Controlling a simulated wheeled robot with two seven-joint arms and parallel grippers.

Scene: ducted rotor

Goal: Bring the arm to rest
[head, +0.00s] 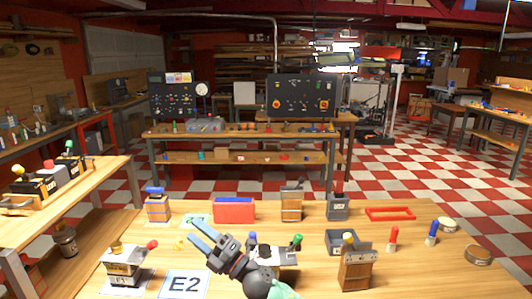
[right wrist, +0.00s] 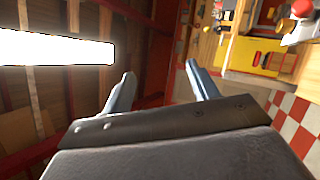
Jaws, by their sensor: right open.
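My right gripper (head: 191,232) reaches in from the bottom of the head view, above the front workbench (head: 420,275). Its two blue-grey fingers point up and left and stand apart with nothing between them. In the right wrist view the same gripper (right wrist: 160,72) shows spread, empty fingers against the ceiling and wall, with part of a bench at upper right. In the head view its wrist partly hides a device (head: 290,256) with a green knob behind it. My left gripper is not in view.
A white E2 card (head: 185,284) lies near the bench front, beside a device with a red knob (head: 125,265). A red box (head: 234,211), wooden blocks (head: 291,205) and a red frame (head: 390,213) stand further back. A wooden holder (head: 357,270) stands right of my wrist.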

